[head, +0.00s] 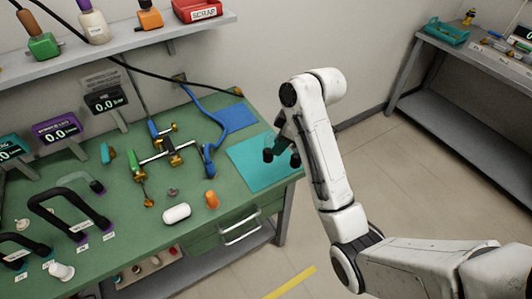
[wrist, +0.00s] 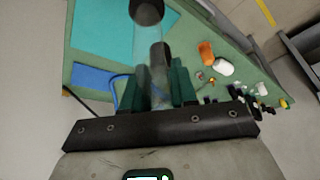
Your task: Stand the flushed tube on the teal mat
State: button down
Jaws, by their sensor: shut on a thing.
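My gripper (wrist: 160,88) has green fingers shut on a clear tube (wrist: 158,62) with a dark round cap. In the wrist view the cap is at the top of the picture; the tube's other end is hidden by the gripper. In the head view my gripper (head: 281,146) is by the right part of the teal mat (head: 245,155), with two dark ends (head: 267,156) of the tube showing side by side, so it looks lying over rather than upright. The teal mat also shows in the wrist view (wrist: 110,35). I cannot tell how high above the mat the tube is.
A blue mat (head: 237,116) and a blue curved piece (head: 208,152) lie behind and left of the teal mat. An orange piece (head: 212,200) and a white capsule (head: 176,214) lie nearer the front edge. A brass-and-black valve rig (head: 168,148) stands farther left. The teal mat looks bare.

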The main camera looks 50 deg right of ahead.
jog(key=shift+w+d+f+b, duration=0.6)
jog(key=shift+w+d+f, duration=0.15)
jog(key=shift+w+f, duration=1.3)
jog(key=shift+w+d+f+b, duration=0.55)
jog(key=shift+w+d+f, duration=0.15)
jog(key=shift+w+f, duration=1.4)
jog(key=shift+w+d+f+b, duration=0.6)
jog(key=shift+w+d+f, duration=0.15)
jog(key=shift+w+f, duration=1.3)
jog(key=shift+s+f, duration=0.2)
jog(key=c, duration=0.9)
grip_release()
jog(key=shift+r, duration=0.1)
